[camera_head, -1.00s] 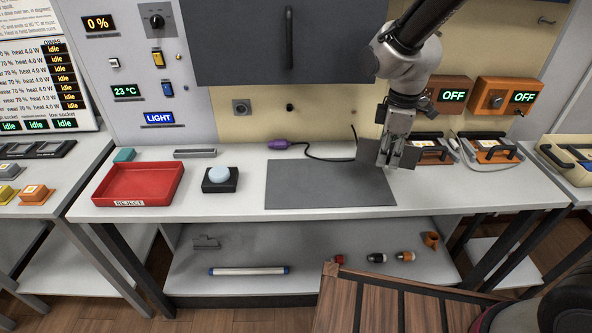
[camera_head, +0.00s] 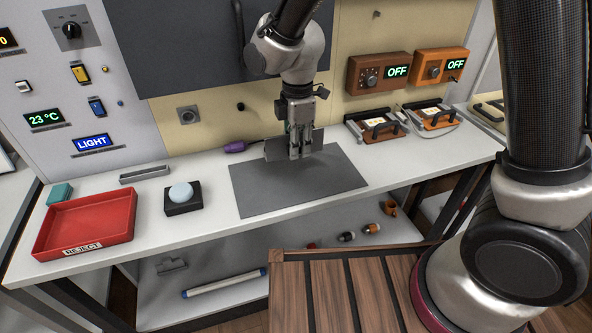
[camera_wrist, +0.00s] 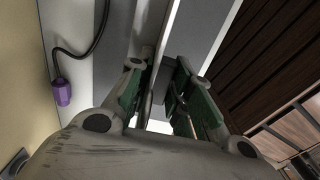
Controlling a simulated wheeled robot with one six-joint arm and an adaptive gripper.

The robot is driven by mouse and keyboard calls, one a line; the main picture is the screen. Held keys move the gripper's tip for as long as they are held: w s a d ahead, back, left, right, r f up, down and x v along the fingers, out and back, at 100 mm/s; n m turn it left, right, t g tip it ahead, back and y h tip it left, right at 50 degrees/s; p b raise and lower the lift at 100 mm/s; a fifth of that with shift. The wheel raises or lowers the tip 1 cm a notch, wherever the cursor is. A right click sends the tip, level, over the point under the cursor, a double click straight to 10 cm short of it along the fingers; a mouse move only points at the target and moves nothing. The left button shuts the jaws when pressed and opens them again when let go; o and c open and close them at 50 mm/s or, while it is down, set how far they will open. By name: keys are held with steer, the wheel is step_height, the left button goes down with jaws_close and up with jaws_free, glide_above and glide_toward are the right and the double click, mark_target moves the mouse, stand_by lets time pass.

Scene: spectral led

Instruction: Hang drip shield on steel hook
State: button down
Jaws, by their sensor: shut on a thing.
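My gripper (camera_head: 299,153) is shut on a thin dark grey plate, seemingly the drip shield (camera_head: 277,151). The plate stands about upright and sticks out on both sides of the fingers, near the back edge of the grey mat. I cannot tell whether its lower edge touches anything. In the wrist view, the green-lined fingers (camera_wrist: 158,88) close around a thin grey edge; much of the plate is hidden. A small dark fitting (camera_head: 376,14) shows high on the yellow wall; I cannot tell whether it is the steel hook.
The grey mat (camera_head: 265,196) lies on the white bench. A purple plug (camera_head: 235,147) lies behind it. A red reject tray (camera_head: 128,211) and a box with a pale dome (camera_head: 181,196) stand left. Orange controllers (camera_head: 360,76) hang above devices at right. A cabinet overhangs the back.

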step_height(320, 180, down, 7)
steer(key=shift+r, duration=0.1)
stand_by(0.4)
steer(key=c, duration=1.3)
jaws_free()
steer(key=shift+f, duration=0.2)
step_height(320, 180, up, 8)
steer(key=shift+w+d+f, duration=0.1)
steer(key=s+d+r+m+t, duration=0.2)
steer(key=d+r+m, duration=0.7)
steer(key=d+r, duration=0.7)
steer(key=s+d+r+m+t, duration=0.1)
steer(key=s+d+r+m, duration=0.1)
steer(key=s+d+m, duration=0.4)
steer(key=s+d+r+m+t, duration=0.1)
steer(key=s+d+m, duration=0.5)
steer(key=d, duration=0.5)
steer(key=s, duration=0.2)
steer(key=shift+s+r, duration=0.3)
steer(key=shift+r, duration=0.05)
